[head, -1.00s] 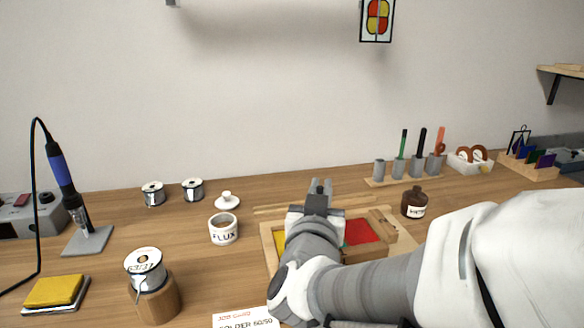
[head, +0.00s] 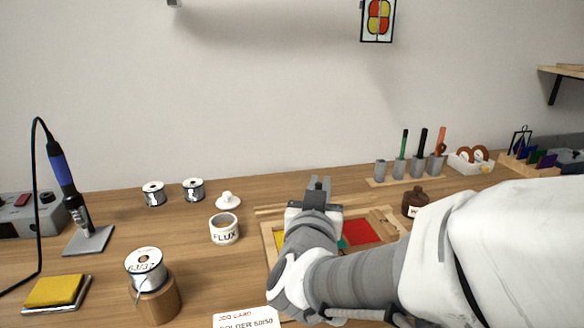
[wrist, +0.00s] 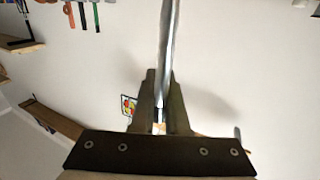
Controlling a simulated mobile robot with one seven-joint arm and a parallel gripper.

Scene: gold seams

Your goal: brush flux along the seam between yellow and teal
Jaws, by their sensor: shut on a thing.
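The glass panel lies in a wooden frame (head: 266,238) on the bench. A yellow piece (head: 280,240) shows at its left, a sliver of teal (head: 342,243) beside my arm, and a red piece (head: 362,232) at the right. My arm hides the yellow-teal seam. My gripper (head: 317,190) is over the frame in the head view. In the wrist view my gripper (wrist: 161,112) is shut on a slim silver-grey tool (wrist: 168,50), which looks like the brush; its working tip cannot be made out. The white FLUX pot (head: 223,230) stands open left of the frame, its lid (head: 228,201) behind it.
A tool rack (head: 410,175) at the back right has an empty leftmost holder (head: 380,171). A solder spool (head: 146,268) on a wooden stand, a soldering iron (head: 65,175) and a yellow pad (head: 55,290) are at left.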

